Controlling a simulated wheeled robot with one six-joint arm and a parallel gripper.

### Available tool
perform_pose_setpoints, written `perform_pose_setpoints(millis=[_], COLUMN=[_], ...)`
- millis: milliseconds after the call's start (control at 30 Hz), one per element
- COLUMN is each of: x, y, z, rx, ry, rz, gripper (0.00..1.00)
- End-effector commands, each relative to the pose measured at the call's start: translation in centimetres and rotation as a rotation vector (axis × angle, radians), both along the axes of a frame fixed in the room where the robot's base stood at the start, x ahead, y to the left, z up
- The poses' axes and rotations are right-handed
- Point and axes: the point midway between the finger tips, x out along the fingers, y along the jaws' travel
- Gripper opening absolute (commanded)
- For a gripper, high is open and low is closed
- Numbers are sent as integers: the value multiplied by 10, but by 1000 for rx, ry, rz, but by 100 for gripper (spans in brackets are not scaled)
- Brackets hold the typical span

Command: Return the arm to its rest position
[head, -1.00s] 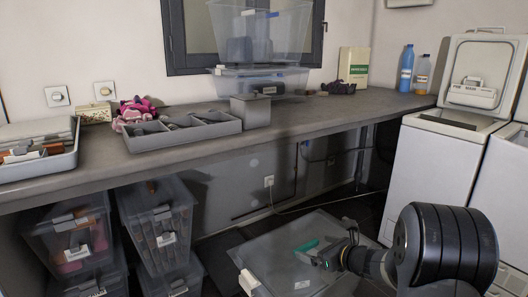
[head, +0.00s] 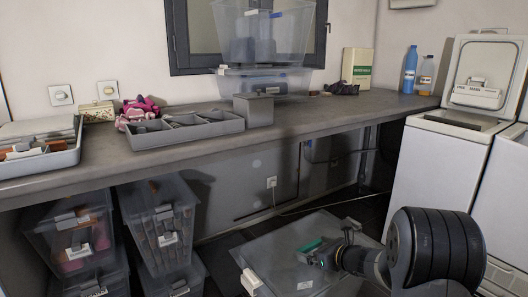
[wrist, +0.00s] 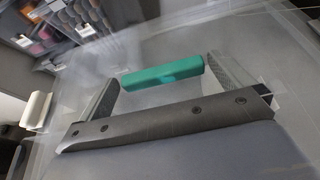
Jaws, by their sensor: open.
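My gripper (head: 314,255) is low at the bottom right of the head view, over a large clear bin (head: 262,258) on the floor. My arm reaches in from the right edge and is extended, with the dark banded joint nearest the camera. In the wrist view my gripper (wrist: 164,72) has its two fingers wide apart. A teal bar (wrist: 162,72) shows between and beyond the fingertips; it also shows in the head view (head: 309,246). I cannot tell whether a finger touches it.
A long grey counter (head: 300,125) carries a divided tray (head: 185,130), a pink item and bottles (head: 410,68). Clear bins (head: 160,225) with contents stand beneath it at left. White toploaders (head: 435,175) stand close at right, beside my arm.

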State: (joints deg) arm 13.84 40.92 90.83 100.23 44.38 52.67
Motion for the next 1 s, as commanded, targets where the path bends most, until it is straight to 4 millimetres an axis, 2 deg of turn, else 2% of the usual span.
perform_pose_setpoints(millis=[33,100,633,700,1000], x=[-1,-10,-93,-80,-33], y=[-1,-9,-65,-54,-22], z=[11,20,58,45,22], rx=[-1,-1,0,1,0], ry=[-2,-2,-1,-1,-1], rz=[-1,-4,-5,5,4], gripper=[100,100,100,100,100])
